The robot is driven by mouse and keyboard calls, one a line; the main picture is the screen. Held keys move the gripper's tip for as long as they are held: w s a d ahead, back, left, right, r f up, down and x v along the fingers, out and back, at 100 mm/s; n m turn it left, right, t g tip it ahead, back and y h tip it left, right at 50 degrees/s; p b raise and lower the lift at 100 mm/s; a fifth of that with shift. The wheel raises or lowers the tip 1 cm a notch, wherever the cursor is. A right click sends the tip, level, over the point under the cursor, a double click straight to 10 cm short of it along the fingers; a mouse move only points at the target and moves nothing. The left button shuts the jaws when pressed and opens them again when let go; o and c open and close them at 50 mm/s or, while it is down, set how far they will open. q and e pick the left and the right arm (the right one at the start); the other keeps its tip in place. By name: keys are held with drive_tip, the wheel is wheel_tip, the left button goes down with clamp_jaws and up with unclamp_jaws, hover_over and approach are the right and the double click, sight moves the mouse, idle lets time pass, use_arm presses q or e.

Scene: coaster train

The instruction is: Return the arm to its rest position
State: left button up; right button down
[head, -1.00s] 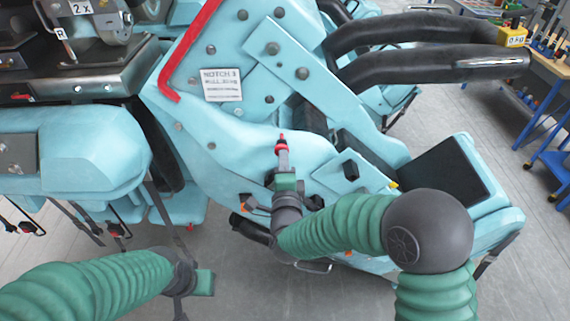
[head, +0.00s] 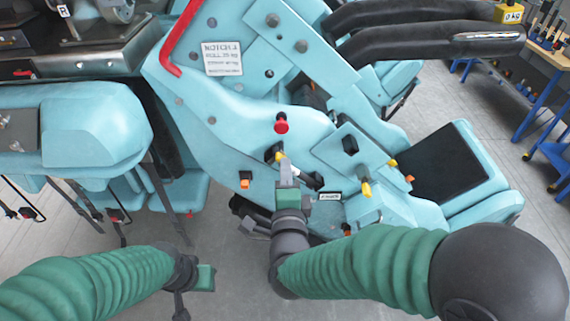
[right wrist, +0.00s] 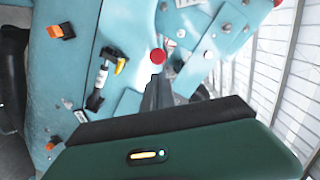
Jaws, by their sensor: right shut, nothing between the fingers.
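My right gripper (head: 286,172) is shut and empty in the head view, in front of the light-blue coaster car side (head: 240,120). Its tip is below a round red knob (head: 281,125) and beside a small yellow-tipped lever. In the right wrist view the shut fingers (right wrist: 157,92) point towards the red knob (right wrist: 158,56), with a gap that I cannot judge. My left gripper (head: 203,278) is at the lower left of the head view, over the floor and apart from the car. Its fingers are too unclear to tell open from shut.
A black seat pad (head: 445,165) and padded black bars (head: 420,40) are at the right of the car. A yellow lever (head: 366,189) and orange switches lie around my right gripper. A workbench (head: 545,70) stands at the far right. Grey floor (head: 500,105) is open before it.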

use_arm(q)
drive_tip(key=shift+w+f, duration=0.1)
drive_tip(key=shift+w, duration=0.1)
use_arm(e)
drive_tip(key=shift+w+f, duration=0.2)
drive_tip(key=shift+w, duration=0.15)
